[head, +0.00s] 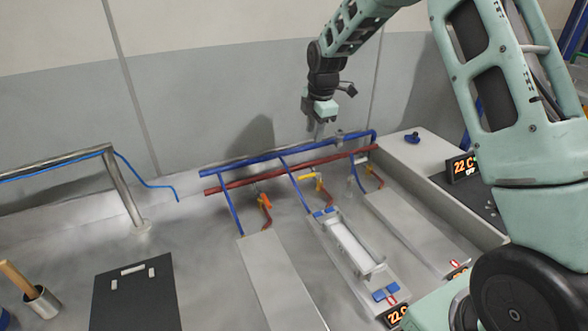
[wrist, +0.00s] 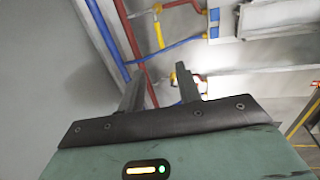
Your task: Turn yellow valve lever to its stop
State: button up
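The yellow valve lever (head: 309,176) sits on the middle branch of the pipework in the head view, pointing left and roughly along the main pipes. In the wrist view the yellow lever (wrist: 159,35) shows beyond the fingertips, near the top.
Long blue (head: 240,160) and red (head: 285,166) pipes run along the wall. A white tray-like part (head: 350,245) lies on the middle panel. A blue knob (head: 412,137) stands right.

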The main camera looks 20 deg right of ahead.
aim_at(307, 176)
jog(key=w+f+p, duration=0.1)
jog(key=f, duration=0.4)
jog(key=w+f+p, duration=0.1)
jog(key=f+p, duration=0.1)
jog(key=f, duration=0.4)
jog(key=w+f+p, duration=0.1)
jog(key=f+p, duration=0.1)
jog(key=f, duration=0.4)
jog(key=shift+w, duration=0.25)
grip_shut()
